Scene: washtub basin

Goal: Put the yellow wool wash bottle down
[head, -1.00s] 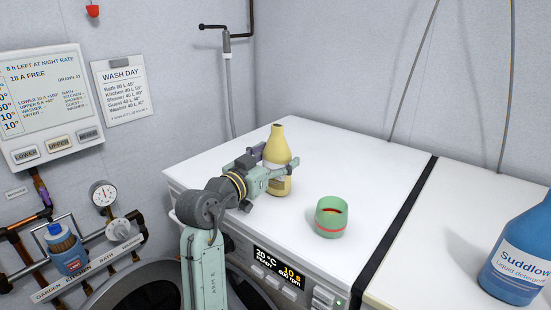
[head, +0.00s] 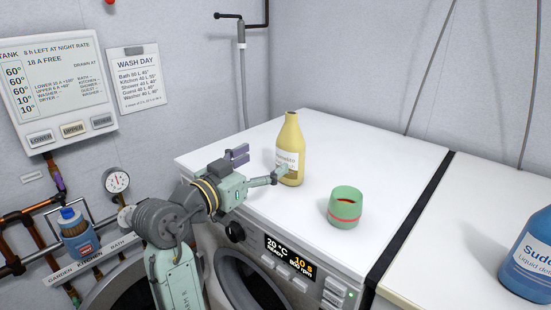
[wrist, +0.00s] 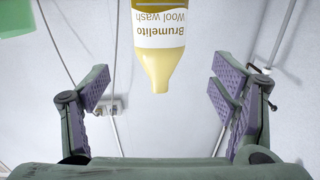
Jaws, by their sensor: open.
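The yellow wool wash bottle (head: 292,142) stands upright on the white top of the washing machine (head: 350,150), near its back left part. In the wrist view the bottle (wrist: 158,45) appears upside down, ahead of and between the spread fingers, touching neither there. My gripper (head: 259,165) is open and empty, just left of the bottle. In the head view one fingertip overlaps the bottle's lower label, hiding a little of it. The purple finger pads show clearly in the wrist view.
A green cup (head: 345,205) with a red band stands right of the bottle, nearer the front. A blue detergent bottle (head: 530,260) stands on the right-hand machine, past a dark gap (head: 410,220). Pipes and a gauge (head: 117,182) are at left. The machine's back right top is clear.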

